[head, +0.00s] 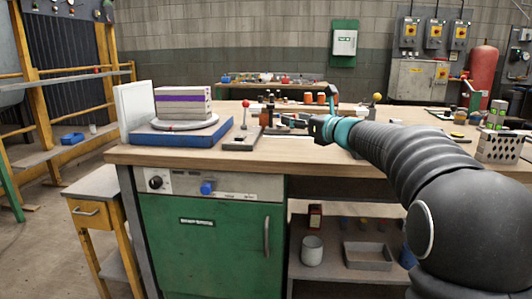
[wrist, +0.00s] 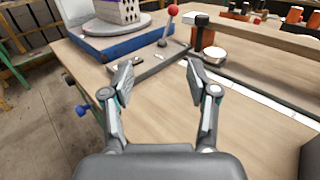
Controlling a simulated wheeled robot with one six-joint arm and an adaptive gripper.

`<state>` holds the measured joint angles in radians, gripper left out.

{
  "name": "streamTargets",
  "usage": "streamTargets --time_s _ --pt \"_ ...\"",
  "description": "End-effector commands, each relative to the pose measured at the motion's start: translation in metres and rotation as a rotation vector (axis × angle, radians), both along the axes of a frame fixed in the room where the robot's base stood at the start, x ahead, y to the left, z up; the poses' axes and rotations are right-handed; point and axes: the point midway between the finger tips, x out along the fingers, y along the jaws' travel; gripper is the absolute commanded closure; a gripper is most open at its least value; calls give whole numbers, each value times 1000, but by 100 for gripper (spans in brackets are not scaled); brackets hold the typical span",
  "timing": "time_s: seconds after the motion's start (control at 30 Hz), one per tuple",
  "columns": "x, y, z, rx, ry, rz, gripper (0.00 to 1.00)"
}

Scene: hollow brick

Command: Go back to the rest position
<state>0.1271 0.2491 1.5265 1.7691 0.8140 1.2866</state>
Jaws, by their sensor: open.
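My gripper (wrist: 160,76) is open and empty in the wrist view, its two fingers spread above the bare wooden workbench top (wrist: 165,120). In the head view my gripper (head: 302,122) is small and reaches left over the bench; its fingertips are hard to make out there. The hollow brick (wrist: 118,12) sits on a round grey plate on a blue base in the wrist view. In the head view the brick (head: 182,103) is a grey block with a purple band, on the blue base (head: 180,133).
A grey control box with a red-knobbed lever (head: 243,127) stands between the blue base and my gripper. A white panel (head: 134,108) stands upright left of the brick. A perforated block (head: 499,147) lies at the right. The bench's front middle is clear.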

Motion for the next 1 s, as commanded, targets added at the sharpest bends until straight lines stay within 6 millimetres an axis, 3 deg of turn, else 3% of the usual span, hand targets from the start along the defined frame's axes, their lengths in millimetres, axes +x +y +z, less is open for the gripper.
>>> streamTargets --time_s 0.33,0.57,0.77,1.0 --pt "-43 17 -9 -235 -59 57 41" --pt "-90 30 -24 -490 -126 130 41" --pt "-159 39 -52 -840 -230 256 41" --pt "-273 27 -112 -1393 -417 534 41"
